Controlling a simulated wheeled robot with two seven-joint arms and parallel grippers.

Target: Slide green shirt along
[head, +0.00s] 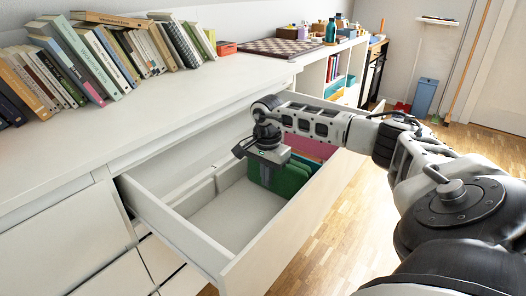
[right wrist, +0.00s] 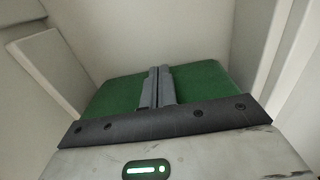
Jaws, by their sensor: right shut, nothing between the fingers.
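The green shirt (head: 287,180) lies folded inside the open white drawer (head: 230,205), in the head view. My right gripper (head: 262,172) is down in the drawer at the left side of the shirt. In the right wrist view, the two grey fingers (right wrist: 157,88) are shut together with nothing between them. They are in front of the green shirt (right wrist: 200,82), which spreads out on both sides of them. Whether the fingertips touch the cloth I cannot tell. My left gripper is not in view.
Pink and red folded cloth (head: 312,147) lies beyond the green shirt in the drawer. The drawer floor left of the shirt is bare. Books (head: 100,60) and a chessboard (head: 280,47) stand on the white counter (head: 150,105) above.

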